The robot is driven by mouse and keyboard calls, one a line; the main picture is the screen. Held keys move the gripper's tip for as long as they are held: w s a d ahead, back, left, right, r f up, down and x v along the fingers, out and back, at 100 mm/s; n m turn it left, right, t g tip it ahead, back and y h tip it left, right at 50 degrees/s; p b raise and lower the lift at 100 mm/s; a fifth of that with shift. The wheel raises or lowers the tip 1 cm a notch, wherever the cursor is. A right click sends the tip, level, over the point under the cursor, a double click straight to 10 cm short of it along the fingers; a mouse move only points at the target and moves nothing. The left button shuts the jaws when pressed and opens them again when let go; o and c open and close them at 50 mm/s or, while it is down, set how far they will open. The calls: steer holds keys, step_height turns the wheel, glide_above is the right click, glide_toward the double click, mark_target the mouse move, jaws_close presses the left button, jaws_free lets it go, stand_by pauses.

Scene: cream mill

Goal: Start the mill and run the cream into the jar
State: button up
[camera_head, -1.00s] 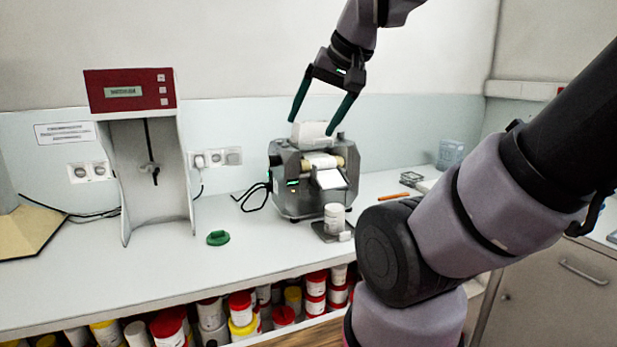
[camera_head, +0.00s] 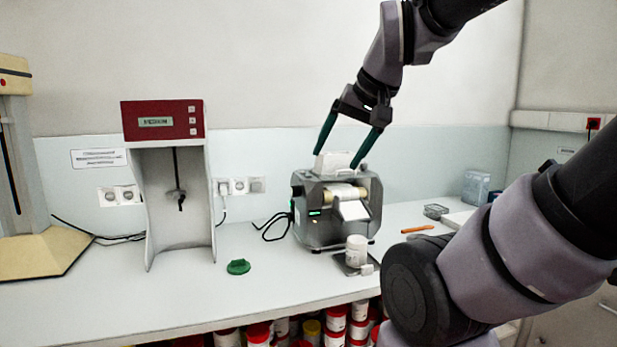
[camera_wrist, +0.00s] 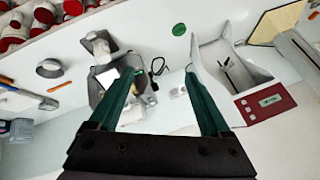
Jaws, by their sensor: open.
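The grey roller mill (camera_head: 322,230) stands on the bench with pale rollers (camera_head: 344,193), a white block-like hopper (camera_head: 332,164) on top and a white sloping apron (camera_head: 353,210) in front. A small green light (camera_head: 314,212) glows on its left side. The white jar (camera_head: 356,250) stands upright below the apron on a small plate. Its contents are hidden. My gripper (camera_head: 336,158) is open above the mill, its green fingertips overlapping the hopper's sides in the head view.
A green lid (camera_head: 238,267) lies on the bench left of the mill. A red-topped mixer (camera_head: 163,120) stands further left. An orange tool (camera_head: 417,229) and a small dish (camera_head: 436,211) lie to the right. Several tubs fill the shelf below.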

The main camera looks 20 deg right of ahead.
jaws_close()
stand_by(1.7)
